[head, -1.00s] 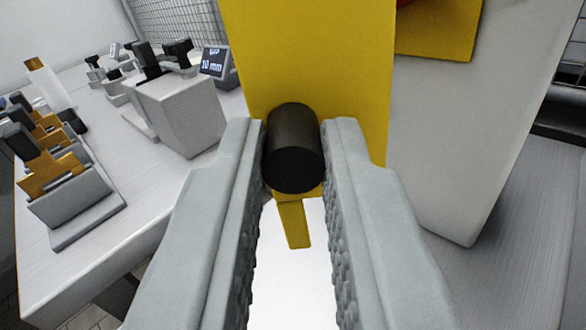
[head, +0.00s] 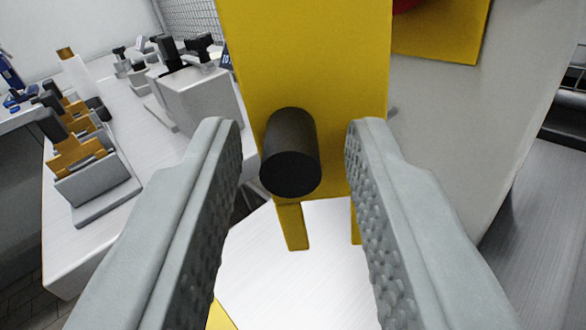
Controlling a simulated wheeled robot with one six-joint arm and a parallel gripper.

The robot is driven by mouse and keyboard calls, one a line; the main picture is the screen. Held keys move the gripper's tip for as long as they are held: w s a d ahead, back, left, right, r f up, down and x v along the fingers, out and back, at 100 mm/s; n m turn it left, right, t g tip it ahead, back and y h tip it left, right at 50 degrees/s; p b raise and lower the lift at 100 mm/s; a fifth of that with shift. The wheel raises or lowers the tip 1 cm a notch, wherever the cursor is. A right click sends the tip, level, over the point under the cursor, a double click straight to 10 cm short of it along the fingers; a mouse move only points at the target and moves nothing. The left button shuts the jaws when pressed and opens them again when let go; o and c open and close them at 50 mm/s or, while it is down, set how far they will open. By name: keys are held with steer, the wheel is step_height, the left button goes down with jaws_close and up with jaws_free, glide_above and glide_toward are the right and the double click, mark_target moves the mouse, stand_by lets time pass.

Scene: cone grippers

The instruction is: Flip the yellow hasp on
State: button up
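The yellow hasp (head: 305,60) is a broad flat plate at the top middle of the head view. A black cylindrical knob (head: 290,155) sticks out from its lower part towards me. Two narrow yellow strips (head: 293,226) show below the plate. My gripper (head: 293,140) is open, with one grey textured finger on each side of the knob. Gaps show between the knob and both fingers, the wider one on the right. Nothing is held.
A grey box-like body (head: 470,120) stands right of the plate, with another yellow part (head: 440,35) and a bit of red at the top. On the left, a white bench (head: 85,240) carries orange-and-grey clamps (head: 85,160) and a grey block (head: 205,105) with black handles.

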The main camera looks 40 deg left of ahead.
steer(key=shift+o, duration=0.4)
steer(key=v, duration=1.7)
steer(key=shift+s+f, duration=0.2)
